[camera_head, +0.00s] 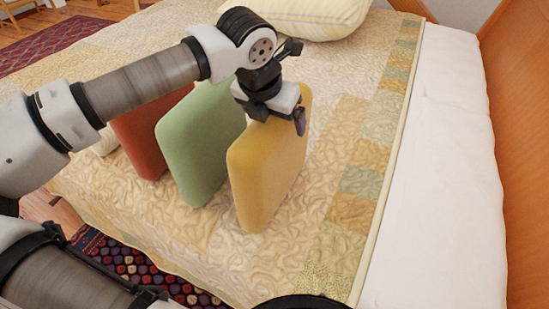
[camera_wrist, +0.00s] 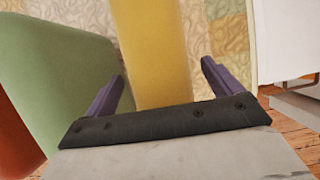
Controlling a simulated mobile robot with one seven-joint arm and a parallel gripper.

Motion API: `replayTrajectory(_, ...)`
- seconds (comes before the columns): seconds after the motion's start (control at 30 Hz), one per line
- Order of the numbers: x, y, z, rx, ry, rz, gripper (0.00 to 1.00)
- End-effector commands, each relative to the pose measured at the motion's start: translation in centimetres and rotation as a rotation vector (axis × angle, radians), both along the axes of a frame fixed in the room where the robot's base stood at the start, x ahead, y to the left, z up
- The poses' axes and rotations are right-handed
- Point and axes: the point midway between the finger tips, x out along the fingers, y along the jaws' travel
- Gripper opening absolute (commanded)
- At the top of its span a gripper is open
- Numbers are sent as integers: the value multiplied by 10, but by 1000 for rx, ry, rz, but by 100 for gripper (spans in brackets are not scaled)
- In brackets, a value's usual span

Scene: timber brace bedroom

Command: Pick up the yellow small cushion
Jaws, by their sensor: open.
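The yellow small cushion (camera_head: 262,170) stands upright on the bed, at the right of a row of three cushions. My gripper (camera_head: 285,117) is over its top edge, with one finger showing on the cushion's right side; the other finger is hidden in the head view. In the wrist view the yellow cushion (camera_wrist: 152,50) lies between the two open fingers of my gripper (camera_wrist: 158,85). The left finger looks close to the cushion, and a gap shows at the right finger. I cannot tell whether either finger touches it.
A green cushion (camera_head: 198,145) stands just left of the yellow one, and a red cushion (camera_head: 143,140) is left of that. A striped pillow (camera_head: 310,15) lies at the back. The quilted bed (camera_head: 335,190) is clear to the right, beside an orange wooden panel (camera_head: 525,130).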

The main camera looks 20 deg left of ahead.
Motion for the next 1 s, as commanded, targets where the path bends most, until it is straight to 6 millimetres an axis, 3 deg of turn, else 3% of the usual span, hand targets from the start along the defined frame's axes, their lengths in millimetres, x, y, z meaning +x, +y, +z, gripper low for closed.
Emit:
replayTrajectory(0.87, 0, 0, -4, 0, 0, 0, 91)
replayTrajectory(1.0, 0, 0, -4, 0, 0, 0, 73)
